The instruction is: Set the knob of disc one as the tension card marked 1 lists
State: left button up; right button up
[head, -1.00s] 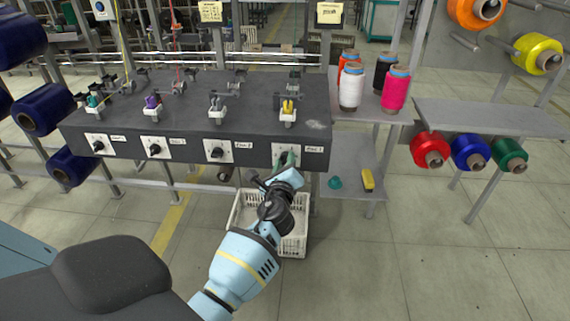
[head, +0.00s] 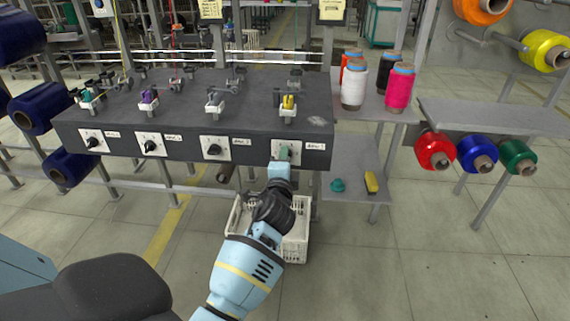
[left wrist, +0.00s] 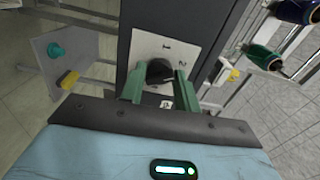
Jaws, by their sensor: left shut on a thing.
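The plate of disc one (head: 278,146) is the rightmost of several white dial plates on the front of the dark bench; its label sits to the right. My left gripper (head: 283,154) is at this plate and covers its knob in the head view. In the left wrist view, the dark round knob (left wrist: 159,72) sits between the green fingers of my left gripper (left wrist: 160,88), which is shut on it. The knob's pointer and setting cannot be read. Two yellowish cards (head: 333,10) hang at the top; their writing is too small to read. My right gripper is not in view.
A white crate (head: 297,250) stands on the floor below my left arm. A lower shelf (head: 350,160) right of the bench holds a teal piece (head: 338,185) and a yellow block (head: 371,182). Thread cones (head: 353,88) stand above. Coloured spools (head: 434,152) hang at the right.

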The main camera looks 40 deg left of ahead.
pick_arm(q)
jog(key=shift+f+n+b, duration=0.1)
jog(key=shift+n+b, duration=0.95)
jog(key=shift+n, duration=5.15)
jog(key=o, duration=0.9)
jog(key=shift+o, duration=0.2)
jog(key=shift+s, duration=0.1)
